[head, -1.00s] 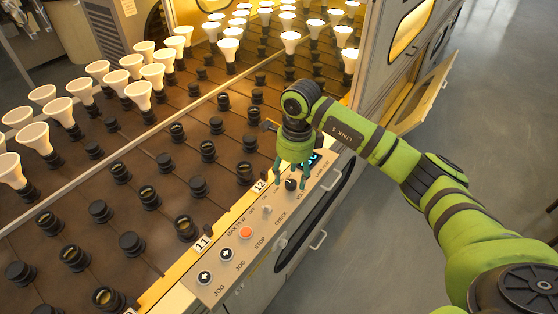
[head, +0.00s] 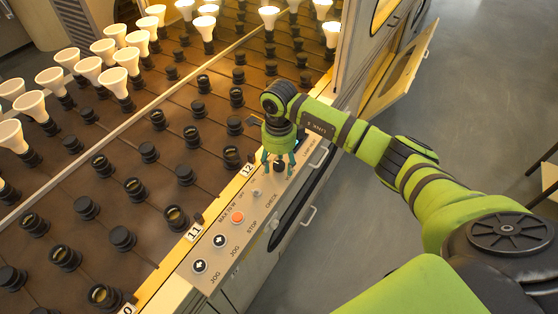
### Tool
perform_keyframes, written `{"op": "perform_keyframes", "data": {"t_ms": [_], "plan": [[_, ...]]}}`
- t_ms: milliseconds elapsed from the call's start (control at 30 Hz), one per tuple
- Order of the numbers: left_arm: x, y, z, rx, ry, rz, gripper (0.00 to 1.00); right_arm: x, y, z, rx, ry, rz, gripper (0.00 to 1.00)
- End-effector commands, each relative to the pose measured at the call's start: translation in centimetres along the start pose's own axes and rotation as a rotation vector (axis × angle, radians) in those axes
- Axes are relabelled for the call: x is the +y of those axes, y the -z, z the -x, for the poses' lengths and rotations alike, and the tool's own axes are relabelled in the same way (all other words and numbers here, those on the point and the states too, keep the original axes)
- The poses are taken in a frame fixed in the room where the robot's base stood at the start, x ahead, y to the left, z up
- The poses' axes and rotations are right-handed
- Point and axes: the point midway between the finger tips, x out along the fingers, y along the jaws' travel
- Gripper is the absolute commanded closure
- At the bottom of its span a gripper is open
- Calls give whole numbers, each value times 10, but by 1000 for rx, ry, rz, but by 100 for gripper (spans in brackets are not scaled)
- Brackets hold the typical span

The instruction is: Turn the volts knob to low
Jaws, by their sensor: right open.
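The volts knob (head: 279,167) is a small black knob on the light control panel (head: 222,251) along the machine's front edge. My right gripper (head: 278,168) points down over it, with its teal fingers apart on either side of the knob. I cannot tell whether the fingers touch it. The knob's pointer direction and part of its label are hidden by the gripper. My left gripper is not in view.
The panel also carries an orange stop button (head: 237,217), two jog buttons (head: 200,266) and a small check switch (head: 257,193). Bulbs (head: 31,105) and empty black sockets (head: 122,239) fill the bed behind.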

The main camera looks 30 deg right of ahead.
Motion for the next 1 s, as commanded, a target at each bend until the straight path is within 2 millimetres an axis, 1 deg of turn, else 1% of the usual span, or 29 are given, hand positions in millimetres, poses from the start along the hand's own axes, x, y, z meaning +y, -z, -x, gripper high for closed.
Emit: {"op": "perform_keyframes", "data": {"t_ms": [33, 67, 100, 167, 200, 400, 567, 767, 1000], "plan": [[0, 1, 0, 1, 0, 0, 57, 0, 0, 0, 0, 0, 0, 44], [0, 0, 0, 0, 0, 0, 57, 0, 0, 0, 0, 0, 0, 56], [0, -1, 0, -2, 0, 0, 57, 0, 0, 0, 0, 0, 0, 72], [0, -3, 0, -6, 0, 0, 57, 0, 0, 0, 0, 0, 0, 96], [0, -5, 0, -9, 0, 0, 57, 0, 0, 0, 0, 0, 0, 100], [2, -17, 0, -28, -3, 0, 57, 0, 0, 0, 0, 0, 3, 100], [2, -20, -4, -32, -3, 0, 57, -1, 0, -1, 0, 2, 32, 100], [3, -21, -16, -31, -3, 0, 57, -1, 0, -2, -1, 3, 135, 100], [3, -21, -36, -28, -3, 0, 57, -1, 0, -3, 0, 4, 327, 100]]}}
